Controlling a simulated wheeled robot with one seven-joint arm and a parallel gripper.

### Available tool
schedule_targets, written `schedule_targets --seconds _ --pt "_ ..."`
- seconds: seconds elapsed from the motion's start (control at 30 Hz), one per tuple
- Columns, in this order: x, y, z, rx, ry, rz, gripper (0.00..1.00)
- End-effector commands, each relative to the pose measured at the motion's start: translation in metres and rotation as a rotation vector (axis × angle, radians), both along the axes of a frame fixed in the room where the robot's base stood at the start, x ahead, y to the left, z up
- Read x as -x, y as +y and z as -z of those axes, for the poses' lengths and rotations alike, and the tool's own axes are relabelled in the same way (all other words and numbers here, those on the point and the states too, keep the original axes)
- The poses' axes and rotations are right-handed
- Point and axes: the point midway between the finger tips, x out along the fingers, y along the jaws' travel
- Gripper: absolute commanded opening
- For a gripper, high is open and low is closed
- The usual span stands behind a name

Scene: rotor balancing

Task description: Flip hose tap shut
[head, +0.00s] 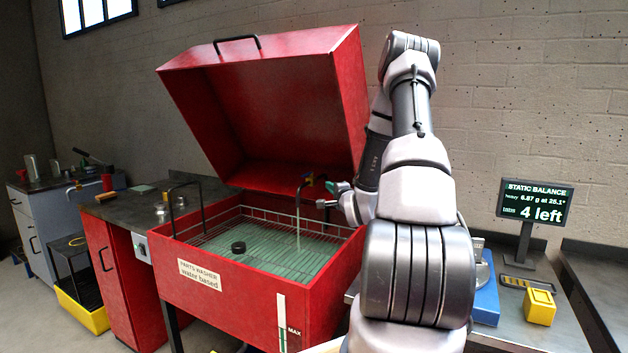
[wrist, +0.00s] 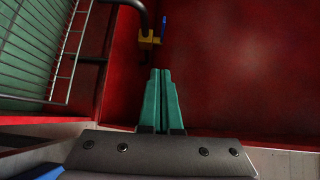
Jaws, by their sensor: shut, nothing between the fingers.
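The hose tap is a small yellow body (wrist: 150,39) with a blue lever (wrist: 164,26), on a dark bent pipe at the washer's back wall. In the head view the tap (head: 308,180) is small beside the pipe. A pale vertical streak (head: 298,230), like running water, hangs below the pipe's spout. My gripper (wrist: 160,72) has green fingers pressed together with nothing between them. They point at the red wall, and their tips appear just below the tap in the wrist view, apart from it. In the head view my gripper (head: 338,188) is right of the tap.
The red parts washer (head: 225,290) stands with its lid (head: 270,90) raised. A wire basket (head: 270,219) lines the tub, with a black ring (head: 238,247) inside. A workbench with a yellow box (head: 540,306) and display screen (head: 536,203) is at right.

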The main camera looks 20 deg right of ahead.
Motion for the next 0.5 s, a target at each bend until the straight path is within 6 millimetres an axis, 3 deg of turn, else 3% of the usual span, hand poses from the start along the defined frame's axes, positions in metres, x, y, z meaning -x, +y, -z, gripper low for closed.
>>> schedule_targets --seconds 0.37,0.5 --pt "-0.0003 -0.0005 0.0008 -0.005 -0.007 0.0 0.0" --pt "-0.0092 -0.0012 0.0007 -0.004 -0.007 -0.001 0.0"
